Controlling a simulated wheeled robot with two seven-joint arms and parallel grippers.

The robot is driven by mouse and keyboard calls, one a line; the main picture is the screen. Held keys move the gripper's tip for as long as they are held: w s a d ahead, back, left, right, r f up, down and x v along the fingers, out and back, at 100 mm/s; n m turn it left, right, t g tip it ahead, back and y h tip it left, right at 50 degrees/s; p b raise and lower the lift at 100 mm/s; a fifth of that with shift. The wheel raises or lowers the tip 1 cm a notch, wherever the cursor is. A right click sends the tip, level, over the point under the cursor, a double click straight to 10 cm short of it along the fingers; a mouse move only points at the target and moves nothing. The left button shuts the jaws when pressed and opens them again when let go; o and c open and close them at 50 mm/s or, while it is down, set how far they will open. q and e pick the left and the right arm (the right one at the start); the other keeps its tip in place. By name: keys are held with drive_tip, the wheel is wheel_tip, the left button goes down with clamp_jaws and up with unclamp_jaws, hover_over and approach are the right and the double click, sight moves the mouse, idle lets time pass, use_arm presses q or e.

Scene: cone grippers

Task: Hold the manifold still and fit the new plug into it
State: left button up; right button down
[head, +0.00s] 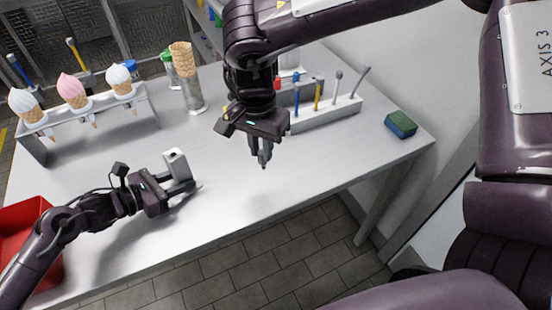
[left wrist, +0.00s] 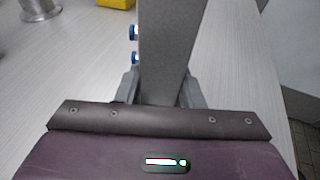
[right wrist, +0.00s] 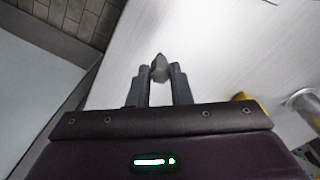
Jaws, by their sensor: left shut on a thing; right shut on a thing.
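The manifold (head: 177,164) is a small grey block standing on the table in the head view. My left gripper (head: 186,187) is shut on it, low on its sides. In the left wrist view the manifold (left wrist: 168,50) rises between the fingers, with two blue-ended fittings on its left side. My right gripper (head: 262,160) hangs above the middle of the table, to the right of the manifold and apart from it. In the right wrist view its fingers are shut on a small grey piece (right wrist: 160,68), which looks like the plug. Its far end is hard to make out.
An ice-cream cone rack (head: 90,118) stands at the back left, with a cup of stacked cones (head: 192,95) beside it. A tool holder (head: 330,113) is behind my right gripper. A sponge (head: 400,124) lies at the right. A red bin (head: 25,225) is at the left edge.

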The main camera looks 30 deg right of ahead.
drive_tip(key=w+a+r, duration=0.4)
drive_tip(key=a+r, duration=0.1)
drive_tip(key=a, duration=0.3)
drive_tip(key=w+a+r, duration=0.4)
drive_tip(key=w+a, duration=0.1)
drive_tip(key=a, duration=0.4)
drive_tip(key=shift+a+r, duration=0.2)
drive_tip(key=shift+r, duration=0.2)
drive_tip(key=shift+f, duration=2)
drive_tip(key=shift+f, duration=1.65)
drive_tip(key=c, duration=1.2)
unclamp_jaws()
drive_tip(key=shift+c, duration=0.2)
